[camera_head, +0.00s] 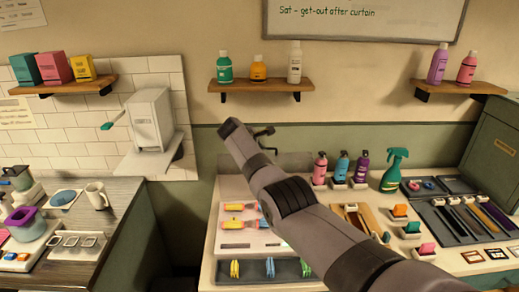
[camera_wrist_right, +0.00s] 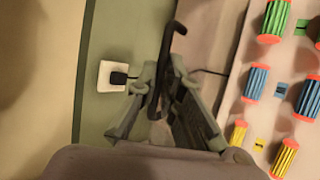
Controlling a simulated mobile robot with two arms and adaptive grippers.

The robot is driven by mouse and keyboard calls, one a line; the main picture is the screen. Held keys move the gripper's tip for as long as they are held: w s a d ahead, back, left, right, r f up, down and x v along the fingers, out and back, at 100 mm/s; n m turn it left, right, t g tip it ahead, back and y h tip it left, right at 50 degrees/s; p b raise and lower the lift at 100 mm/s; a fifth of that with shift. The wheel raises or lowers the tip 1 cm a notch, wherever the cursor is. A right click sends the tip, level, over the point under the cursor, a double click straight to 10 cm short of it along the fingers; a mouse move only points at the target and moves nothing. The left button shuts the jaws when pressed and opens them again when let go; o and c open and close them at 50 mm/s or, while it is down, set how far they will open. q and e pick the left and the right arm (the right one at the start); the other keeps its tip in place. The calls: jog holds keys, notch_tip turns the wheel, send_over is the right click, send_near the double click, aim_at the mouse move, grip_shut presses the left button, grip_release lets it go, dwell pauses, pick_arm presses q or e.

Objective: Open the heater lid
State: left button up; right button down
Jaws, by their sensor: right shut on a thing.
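A dark hooked bar, seemingly the lid handle (camera_wrist_right: 179,32), also shows in the head view (camera_head: 267,131). My right gripper (camera_wrist_right: 165,82) is shut on this bar, near the wall. Its fingers are mostly hidden in the head view. My left gripper is out of view.
A wall socket with a plug (camera_wrist_right: 112,77) is beside the gripper. Several bottles (camera_head: 342,167) and a green spray bottle (camera_head: 394,170) stand right of my arm. A shelf (camera_head: 262,86) with bottles hangs above. A gap separates the left counter (camera_head: 120,215) from this one.

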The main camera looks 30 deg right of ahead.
jog(key=shift+w+r, duration=0.15)
jog(key=shift+r, duration=0.1)
jog(key=c, duration=2.2)
grip_release()
jog(key=o, duration=0.4)
jog(key=shift+o, duration=0.4)
jog(key=shift+f, duration=0.1)
jog(key=shift+a, duration=0.1)
jog(key=v, duration=1.2)
